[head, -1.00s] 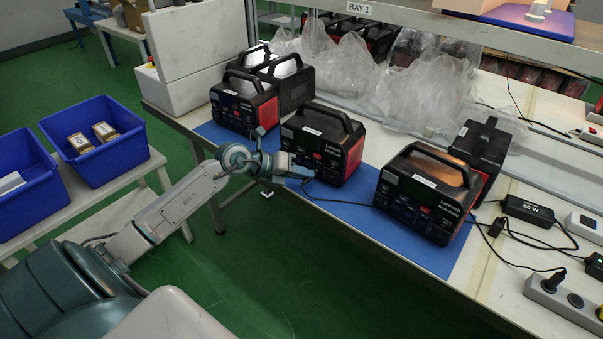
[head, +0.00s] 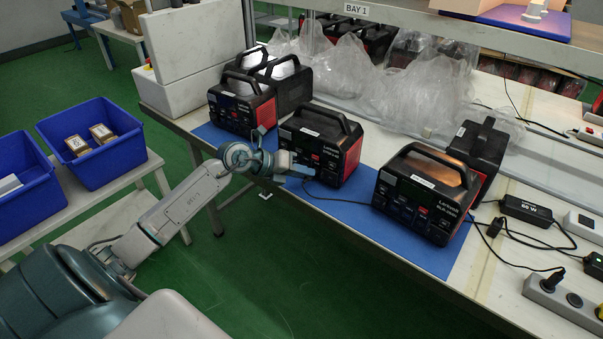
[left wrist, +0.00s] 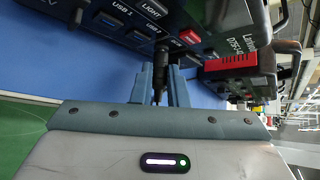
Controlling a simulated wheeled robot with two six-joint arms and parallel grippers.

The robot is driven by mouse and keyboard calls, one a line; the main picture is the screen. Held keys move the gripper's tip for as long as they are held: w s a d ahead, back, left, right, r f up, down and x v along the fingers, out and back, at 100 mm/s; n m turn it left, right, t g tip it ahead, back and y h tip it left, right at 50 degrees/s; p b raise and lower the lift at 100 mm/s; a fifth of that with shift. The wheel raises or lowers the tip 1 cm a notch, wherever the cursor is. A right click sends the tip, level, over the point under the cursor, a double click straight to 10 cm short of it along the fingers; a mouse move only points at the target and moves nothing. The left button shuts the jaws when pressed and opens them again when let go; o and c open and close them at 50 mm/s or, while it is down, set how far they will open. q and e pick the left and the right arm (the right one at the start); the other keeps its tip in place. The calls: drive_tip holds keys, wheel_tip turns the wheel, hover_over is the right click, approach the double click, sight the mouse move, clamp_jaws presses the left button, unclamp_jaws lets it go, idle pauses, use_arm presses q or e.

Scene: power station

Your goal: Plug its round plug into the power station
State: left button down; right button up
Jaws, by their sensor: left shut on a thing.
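The black power station (head: 325,135) with a red side stands upright in the middle of the blue mat. Its front panel also shows in the left wrist view (left wrist: 190,18), with "USB" and "LIGHT" labels and a red button. My left gripper (head: 300,172) is at the lower front of this station. It is shut on the slim black round plug (left wrist: 160,72), which points at the panel between my two fingers. The plug's tip is at the panel's lower part; I cannot tell whether it is inside a socket. A black cable (head: 335,199) runs right from the gripper along the mat.
Another power station (head: 425,195) stands to the right on the blue mat (head: 340,213), and one (head: 240,103) to the left. Clear plastic bags (head: 425,92) lie behind. Chargers, cables and a power strip (head: 560,302) fill the right. Blue bins (head: 95,155) stand at the left.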

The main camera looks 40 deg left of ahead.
use_arm(q)
drive_tip(key=shift+w, duration=0.2)
idle(0.4)
drive_tip(key=c, duration=1.3)
unclamp_jaws()
drive_tip(key=shift+c, duration=0.2)
use_arm(e)
drive_tip(key=shift+w+f, duration=0.1)
use_arm(q)
drive_tip(key=shift+s+a, duration=0.1)
drive_tip(key=p+v, duration=0.1)
drive_tip(key=v, duration=0.9)
drive_tip(key=shift+s+r, duration=0.15)
drive_tip(key=shift+r, duration=0.05)
use_arm(e)
wheel_tip(320, 180, down, 6)
drive_tip(key=s, duration=0.3)
drive_tip(key=shift+d, duration=0.3)
use_arm(q)
drive_tip(key=shift+a, duration=0.15)
